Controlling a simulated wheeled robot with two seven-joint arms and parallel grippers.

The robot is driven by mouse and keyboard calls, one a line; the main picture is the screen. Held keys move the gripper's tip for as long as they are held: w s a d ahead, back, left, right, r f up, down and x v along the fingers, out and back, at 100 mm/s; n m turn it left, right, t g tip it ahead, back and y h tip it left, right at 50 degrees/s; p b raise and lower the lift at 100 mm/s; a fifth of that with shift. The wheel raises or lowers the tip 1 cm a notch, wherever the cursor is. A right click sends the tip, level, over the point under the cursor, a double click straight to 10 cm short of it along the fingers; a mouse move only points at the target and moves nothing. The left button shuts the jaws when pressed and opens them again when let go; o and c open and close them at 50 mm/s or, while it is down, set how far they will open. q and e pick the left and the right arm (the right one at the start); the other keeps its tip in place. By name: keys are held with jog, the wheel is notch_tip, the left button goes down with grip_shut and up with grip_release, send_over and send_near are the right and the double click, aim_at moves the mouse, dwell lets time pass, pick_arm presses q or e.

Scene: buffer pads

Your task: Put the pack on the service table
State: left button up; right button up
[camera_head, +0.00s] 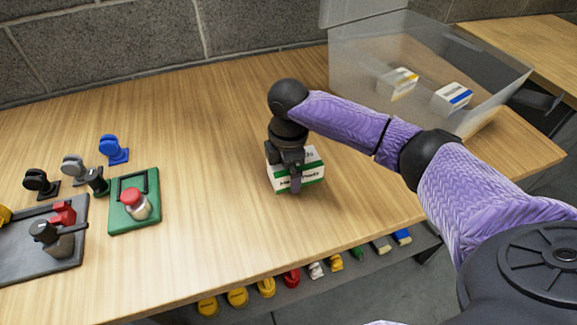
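A white pack with green bands (312,173) is at the middle of the wooden table (230,225) and appears to rest on it. My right gripper (290,178) points down over the pack, with one dark finger in front of its near face. The gripper hides part of the pack, and I cannot tell whether the fingers press on it. My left gripper is out of view. The frame does not label which table is the service table; another wooden table (530,50) shows at the upper right.
A clear bin (360,60) at the back right holds a yellow-marked pack (399,83) and a blue-striped pack (452,98). A green tray (148,218), a dark tray (30,265) and several stamp-like pieces stand at left. Coloured items line a shelf below the front edge.

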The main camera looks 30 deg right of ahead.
jog(key=shift+r, duration=0.2)
pick_arm(q)
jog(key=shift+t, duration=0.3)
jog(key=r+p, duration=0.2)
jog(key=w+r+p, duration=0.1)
jog(key=p, duration=0.1)
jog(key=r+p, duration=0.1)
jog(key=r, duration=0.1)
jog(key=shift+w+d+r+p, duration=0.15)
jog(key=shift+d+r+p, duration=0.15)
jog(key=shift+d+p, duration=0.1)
pick_arm(e)
notch_tip(320, 180, up, 12)
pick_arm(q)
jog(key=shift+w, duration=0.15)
